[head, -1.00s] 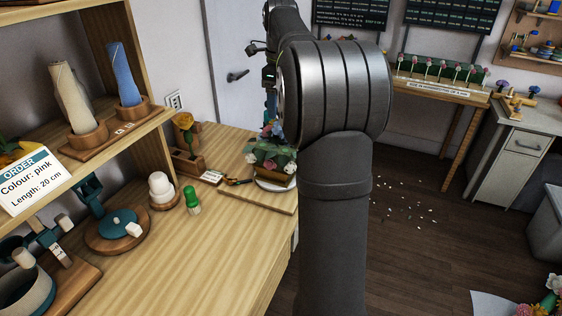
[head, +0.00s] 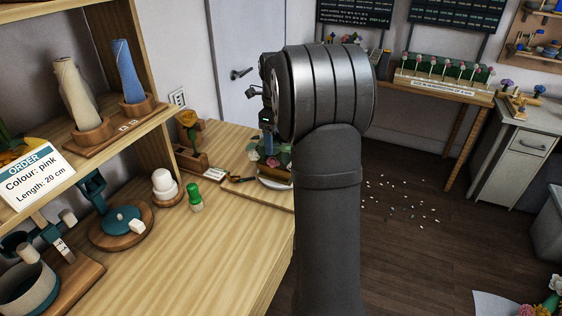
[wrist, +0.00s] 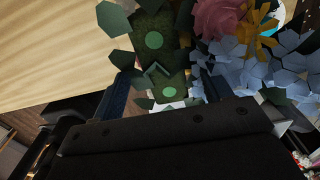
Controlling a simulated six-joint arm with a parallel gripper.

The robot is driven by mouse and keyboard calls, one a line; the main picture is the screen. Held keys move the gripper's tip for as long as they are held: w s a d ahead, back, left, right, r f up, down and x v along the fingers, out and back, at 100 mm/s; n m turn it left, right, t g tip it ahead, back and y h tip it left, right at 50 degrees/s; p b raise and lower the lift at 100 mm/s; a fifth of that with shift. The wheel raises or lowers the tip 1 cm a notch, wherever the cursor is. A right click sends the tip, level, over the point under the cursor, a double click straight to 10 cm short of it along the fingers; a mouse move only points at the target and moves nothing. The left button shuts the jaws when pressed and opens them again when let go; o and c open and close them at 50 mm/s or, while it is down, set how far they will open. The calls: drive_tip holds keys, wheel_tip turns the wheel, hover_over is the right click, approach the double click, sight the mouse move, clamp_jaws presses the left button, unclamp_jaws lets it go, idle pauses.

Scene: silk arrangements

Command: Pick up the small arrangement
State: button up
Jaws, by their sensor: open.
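The small arrangement has pink, orange and blue flowers and dark green leaves around green foam. In the head view the arrangement (head: 272,158) sits on a pale round base near the far end of the bench, partly hidden by my arm. In the wrist view the arrangement (wrist: 235,45) fills the upper middle and right, very close. My gripper (wrist: 165,90) is open, its fingers to either side of the leafy foam part. Whether the fingers touch it I cannot tell. In the head view my arm largely hides the gripper.
A green-topped bottle (head: 194,197), a white stacked piece (head: 165,186) and a wooden holder with a yellow flower (head: 189,150) stand left of the arrangement. A shelf (head: 150,118) with thread cones rises at the left. The bench's near part (head: 190,260) is clear.

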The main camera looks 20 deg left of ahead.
sight(277, 150)
wheel_tip(277, 150, down, 5)
drive_tip(key=shift+w+d+r, duration=0.1)
drive_tip(key=shift+w+r, duration=0.05)
clamp_jaws()
idle(0.4)
drive_tip(key=shift+r, duration=0.1)
